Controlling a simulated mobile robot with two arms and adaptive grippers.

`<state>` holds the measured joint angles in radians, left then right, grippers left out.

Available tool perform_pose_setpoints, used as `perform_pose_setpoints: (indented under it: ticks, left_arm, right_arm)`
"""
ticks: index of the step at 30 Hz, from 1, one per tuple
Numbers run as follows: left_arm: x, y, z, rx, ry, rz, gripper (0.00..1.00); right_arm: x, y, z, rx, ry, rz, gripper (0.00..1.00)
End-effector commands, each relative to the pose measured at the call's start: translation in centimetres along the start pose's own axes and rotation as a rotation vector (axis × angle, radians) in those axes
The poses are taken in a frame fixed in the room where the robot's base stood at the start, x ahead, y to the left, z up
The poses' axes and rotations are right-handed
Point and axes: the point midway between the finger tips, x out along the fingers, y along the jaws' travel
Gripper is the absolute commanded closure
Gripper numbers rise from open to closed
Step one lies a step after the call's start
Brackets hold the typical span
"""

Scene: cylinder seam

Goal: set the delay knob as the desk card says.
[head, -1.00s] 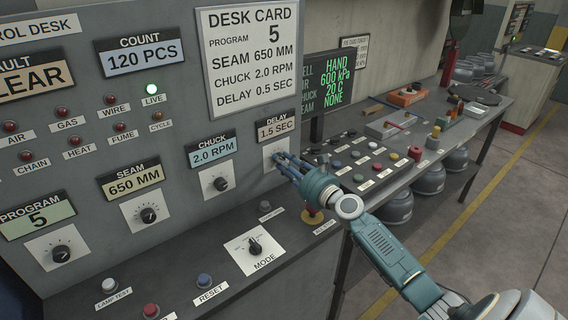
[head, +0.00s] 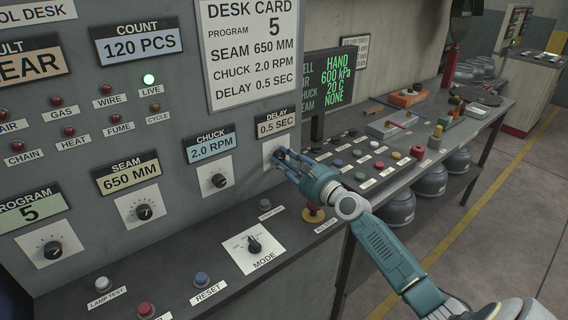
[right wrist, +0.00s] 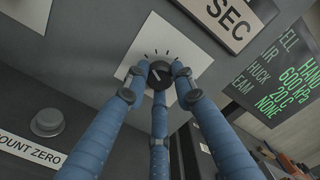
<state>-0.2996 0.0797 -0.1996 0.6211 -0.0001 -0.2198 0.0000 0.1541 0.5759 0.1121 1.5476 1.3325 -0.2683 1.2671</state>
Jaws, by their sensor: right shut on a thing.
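The delay knob is a black knob on a white plate under the DELAY display (head: 277,125), which reads 0.5 SEC. My right gripper (head: 279,157) is at this knob and hides most of it in the head view. In the right wrist view the knob (right wrist: 159,75) shows between the blue fingers of the right gripper (right wrist: 158,84), which is shut on it. The desk card (head: 252,52) on the panel lists program 5, seam 650 mm, chuck 2.0 rpm and delay 0.5 sec. My left gripper is not in view.
The chuck knob (head: 219,181) sits left of the delay knob, under a display reading 2.0 RPM. The seam knob (head: 144,212) and program knob (head: 53,249) are further left. A bench with several buttons stretches right.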

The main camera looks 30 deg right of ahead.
Motion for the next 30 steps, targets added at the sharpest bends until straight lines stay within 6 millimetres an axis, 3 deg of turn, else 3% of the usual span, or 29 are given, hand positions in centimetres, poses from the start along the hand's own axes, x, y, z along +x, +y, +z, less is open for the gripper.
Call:
perform_pose_setpoints:
  ticks: [12,28,29,30]
  left_arm:
    - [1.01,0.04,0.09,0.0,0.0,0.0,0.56]
    - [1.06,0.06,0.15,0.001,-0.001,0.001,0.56]
    - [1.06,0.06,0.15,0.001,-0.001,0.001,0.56]
    - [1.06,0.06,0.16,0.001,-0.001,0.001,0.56]
  right_arm:
    - [-0.06,0.36,-0.25,-0.186,0.003,0.007,1.0]
    - [-0.06,0.27,-0.25,-0.21,0.003,0.007,1.0]
    - [-0.06,0.27,-0.25,-0.21,0.003,0.007,0.73]
    - [-0.07,0.26,-0.24,-0.21,0.003,0.007,0.65]
